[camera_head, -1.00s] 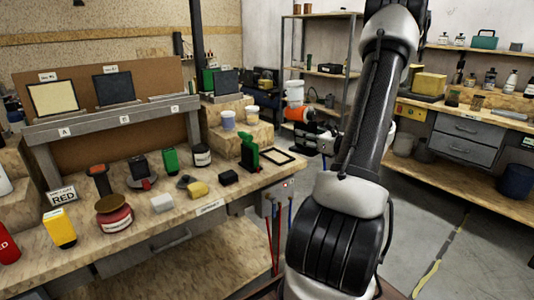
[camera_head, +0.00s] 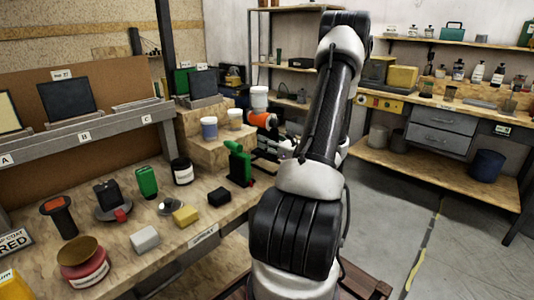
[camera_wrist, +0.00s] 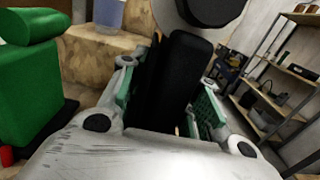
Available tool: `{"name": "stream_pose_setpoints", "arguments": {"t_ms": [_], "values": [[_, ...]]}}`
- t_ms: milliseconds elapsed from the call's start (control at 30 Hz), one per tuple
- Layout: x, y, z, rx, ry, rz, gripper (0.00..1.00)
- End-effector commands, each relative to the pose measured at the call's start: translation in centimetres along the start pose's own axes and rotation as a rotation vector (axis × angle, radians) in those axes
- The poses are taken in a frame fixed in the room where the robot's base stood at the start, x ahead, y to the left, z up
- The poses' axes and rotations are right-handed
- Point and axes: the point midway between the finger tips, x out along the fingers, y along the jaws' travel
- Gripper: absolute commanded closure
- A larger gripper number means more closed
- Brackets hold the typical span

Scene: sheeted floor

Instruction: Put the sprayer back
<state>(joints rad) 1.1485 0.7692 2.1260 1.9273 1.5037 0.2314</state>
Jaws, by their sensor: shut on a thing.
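The sprayer has a white cup (camera_head: 259,98) and an orange body (camera_head: 263,119), and it is held up at the far right end of the near bench. My gripper (camera_head: 270,145) is shut on it, below the orange body; the arm hides part of this. In the wrist view, a black handle-like part (camera_wrist: 174,80) stands between my two fingers (camera_wrist: 165,110), with a dark round part above it. The sprayer's lower end and what lies under it are hidden.
A green stand-like object (camera_head: 239,163) is on the bench, left of my gripper; it fills the wrist view's left edge (camera_wrist: 35,75). Two tubs (camera_head: 209,128) stand on a wooden step behind. Blocks and jars crowd the bench. The floor (camera_head: 390,230) at right is open.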

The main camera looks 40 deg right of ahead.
Motion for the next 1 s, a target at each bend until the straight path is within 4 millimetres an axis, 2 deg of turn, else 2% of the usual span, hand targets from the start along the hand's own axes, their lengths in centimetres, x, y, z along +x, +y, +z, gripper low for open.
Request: {"name": "stream_pose_setpoints", "arguments": {"t_ms": [300, 667, 700, 800, 1000], "values": [[-0.1, 0.0, -3.9, 0.001, -0.002, 0.000, 0.77], [-0.1, 0.0, -4.2, -0.001, -0.002, 0.000, 0.77], [-0.1, 0.0, -4.3, -0.001, 0.000, 0.000, 0.63], [-0.1, 0.0, -4.3, -0.001, 0.000, 0.000, 0.47], [-0.1, 0.0, -4.3, 0.000, 0.000, 0.001, 0.47]]}}
